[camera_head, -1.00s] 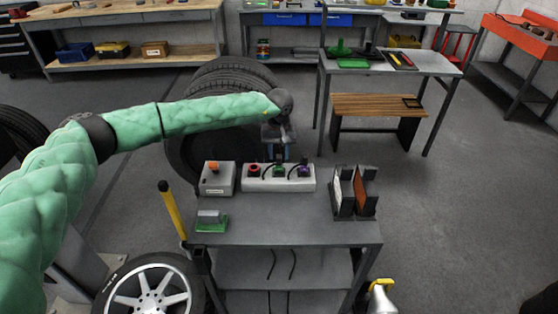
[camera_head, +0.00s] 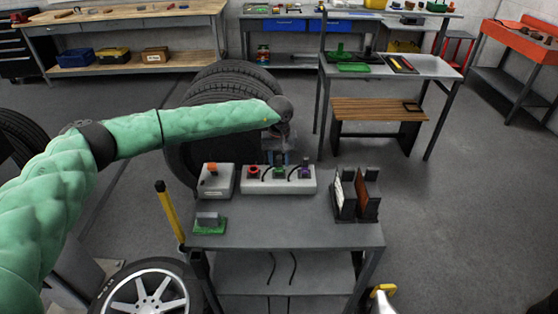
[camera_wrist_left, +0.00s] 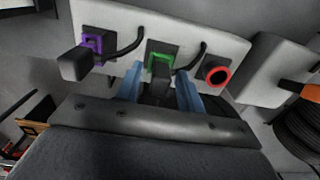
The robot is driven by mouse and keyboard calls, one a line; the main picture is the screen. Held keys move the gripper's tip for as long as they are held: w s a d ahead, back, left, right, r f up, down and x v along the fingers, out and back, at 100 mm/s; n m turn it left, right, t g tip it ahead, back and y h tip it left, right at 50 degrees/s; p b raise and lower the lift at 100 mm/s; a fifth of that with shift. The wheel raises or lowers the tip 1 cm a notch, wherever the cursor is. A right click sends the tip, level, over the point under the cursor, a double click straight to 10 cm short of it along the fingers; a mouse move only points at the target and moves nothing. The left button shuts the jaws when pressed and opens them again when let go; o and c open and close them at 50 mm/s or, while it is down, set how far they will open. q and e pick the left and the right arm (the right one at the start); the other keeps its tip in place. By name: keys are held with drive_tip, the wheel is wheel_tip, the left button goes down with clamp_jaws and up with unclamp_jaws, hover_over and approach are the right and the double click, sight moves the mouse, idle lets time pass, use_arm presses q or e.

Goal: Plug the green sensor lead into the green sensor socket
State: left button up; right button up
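The green sensor socket (camera_wrist_left: 160,56) sits in the middle of a light grey socket bar (camera_head: 247,187) on the cart. A dark plug (camera_wrist_left: 159,88) stands at the green socket, with a black lead curving from beside it. It looks seated, but how deep cannot be told. My left gripper (camera_wrist_left: 159,84) has its blue fingers on either side of this plug, with narrow gaps seeming to show. In the head view the left gripper (camera_head: 276,157) is just behind the bar, partly hidden by the arm's end. My right gripper is in neither view.
A purple connector (camera_wrist_left: 92,42) and a red ring socket (camera_wrist_left: 217,74) flank the green one. On the cart top (camera_head: 285,232) stand a grey box with an orange knob (camera_head: 216,180), a green-based block (camera_head: 209,222) and an upright rack (camera_head: 357,194). The cart's front middle is clear.

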use_arm(q)
clamp_jaws()
drive_tip(key=shift+r+b, duration=0.35)
drive_tip(key=shift+r, duration=0.25)
idle(0.6)
drive_tip(key=shift+r, duration=2.15)
